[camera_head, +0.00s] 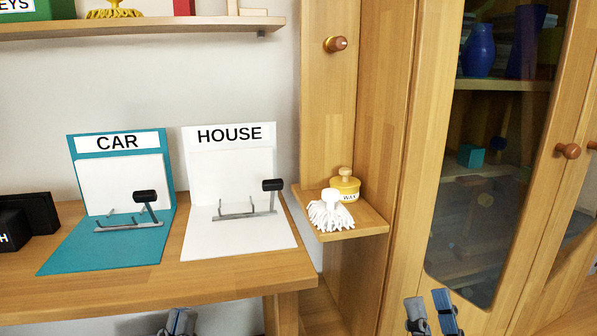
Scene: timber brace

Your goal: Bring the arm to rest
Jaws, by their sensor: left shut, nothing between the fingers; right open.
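My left gripper (177,322) shows at the bottom edge, in front of and below the table's front edge. Its fingers are together with nothing between them. My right gripper (431,310) is at the bottom right, in front of the wooden cabinet. Its two fingers are apart and it is empty. Both grippers are clear of the things on the table and shelf. The arms behind them are out of view.
The wooden table (205,282) carries a teal CAR stand (62,256) and a white HOUSE stand (267,251). A glass-door cabinet (400,200) stands right.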

